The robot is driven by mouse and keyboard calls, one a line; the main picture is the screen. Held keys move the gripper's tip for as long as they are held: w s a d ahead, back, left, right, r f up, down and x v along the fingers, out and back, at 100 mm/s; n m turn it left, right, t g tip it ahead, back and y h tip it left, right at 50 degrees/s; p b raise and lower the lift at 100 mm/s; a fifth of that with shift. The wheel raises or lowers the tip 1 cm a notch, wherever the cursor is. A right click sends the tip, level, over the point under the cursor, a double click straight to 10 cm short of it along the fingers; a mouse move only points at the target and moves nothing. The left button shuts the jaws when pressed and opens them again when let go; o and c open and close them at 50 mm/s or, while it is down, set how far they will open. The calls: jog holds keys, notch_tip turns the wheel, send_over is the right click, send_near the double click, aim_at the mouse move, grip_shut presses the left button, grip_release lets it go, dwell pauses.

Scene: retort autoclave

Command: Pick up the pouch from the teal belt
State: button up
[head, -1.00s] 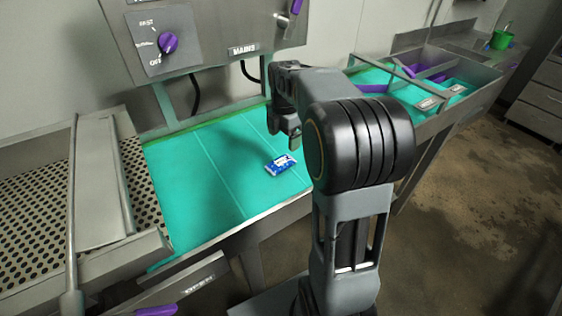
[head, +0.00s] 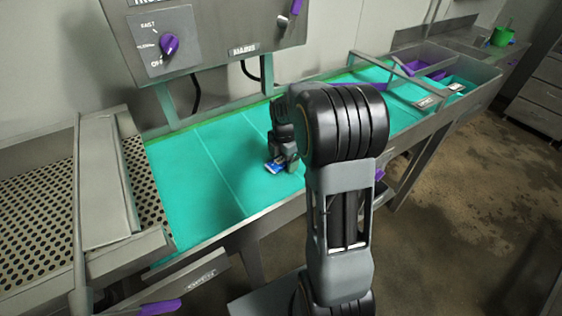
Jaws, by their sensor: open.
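The pouch (head: 273,167), small, blue and white, lies on the teal belt (head: 195,205) near its front edge. Only its left part shows; the rest is hidden by my gripper (head: 283,166). My gripper is low over the belt, right at the pouch, with its jaws open. My arm blocks the view from the right, so I cannot tell whether the fingers straddle the pouch or touch it.
A perforated metal tray (head: 35,205) stands left of the belt. A control panel with a purple knob (head: 169,45) rises behind it. Purple-divided bins (head: 430,65) are at the belt's far right. The belt left of the pouch is clear.

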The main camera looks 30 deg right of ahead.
jog(key=c, duration=1)
jog(key=shift+r, duration=0.1)
